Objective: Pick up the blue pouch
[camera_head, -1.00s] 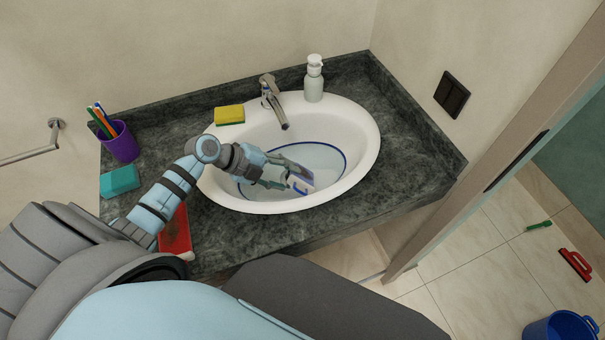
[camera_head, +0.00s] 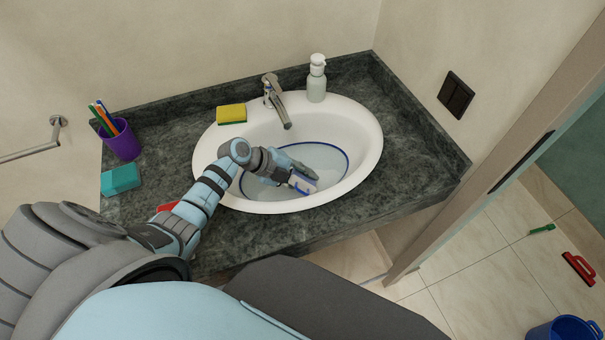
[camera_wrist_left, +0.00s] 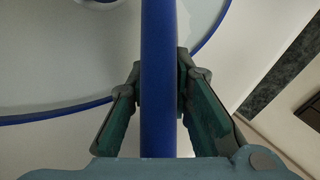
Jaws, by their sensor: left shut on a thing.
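My left gripper (camera_head: 300,178) is low inside the white sink basin (camera_head: 364,165), shut on a white piece with a blue handle (camera_head: 304,188). In the left wrist view the blue handle (camera_wrist_left: 158,40) runs upright between both fingers, which press on its sides. I cannot make out a thing that is plainly a pouch. A soft-cornered teal block (camera_head: 120,180) lies on the counter at the left, well away from the gripper. My right gripper is not in view.
A dark stone counter (camera_head: 415,165) surrounds the sink. The faucet (camera_head: 275,100), soap bottle (camera_head: 317,80), yellow sponge (camera_head: 231,114) and purple cup of brushes (camera_head: 121,141) stand behind or left. A red thing (camera_head: 167,206) is mostly hidden by my left arm.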

